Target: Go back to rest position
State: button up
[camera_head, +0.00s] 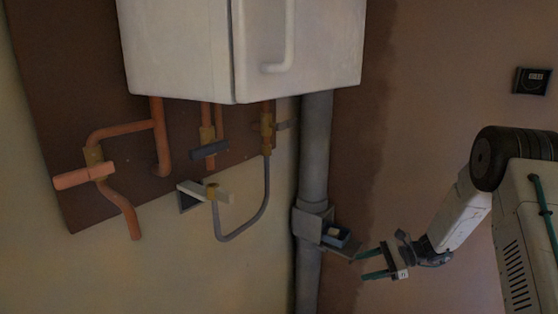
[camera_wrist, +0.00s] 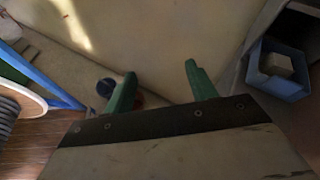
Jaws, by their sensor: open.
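My gripper (camera_head: 371,265) is at the lower right of the head view, with its two green fingers apart and nothing between them. The fingertips point left, close to a small grey bracket shelf (camera_head: 308,226) on the grey vertical pipe. In the wrist view, my gripper (camera_wrist: 160,75) shows its green fingers spread wide and empty. I cannot tell the exact gap between fingers and bracket.
A white cabinet (camera_head: 185,50) hangs above copper pipes with valve handles. The grey pipe (camera_head: 316,150) stands right of them. A small dark wall device (camera_head: 532,80) is at upper right. The brown wall between pipe and arm is bare. A blue bar (camera_wrist: 50,88) shows lower left of the wrist view.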

jog(key=s+r+n+h, duration=0.4)
jog(key=s+r, duration=0.5)
jog(key=s, duration=0.4)
jog(key=s+r+n+h, duration=0.5)
jog(key=s+r+n, duration=0.2)
jog(key=s, duration=0.6)
jog(key=s+r+n+h, duration=0.4)
jog(key=s+r, duration=0.7)
jog(key=s, duration=0.3)
jog(key=shift+a+r+n+h, duration=0.3)
jog(key=shift+a+n+h, duration=0.1)
jog(key=shift+n, duration=0.3)
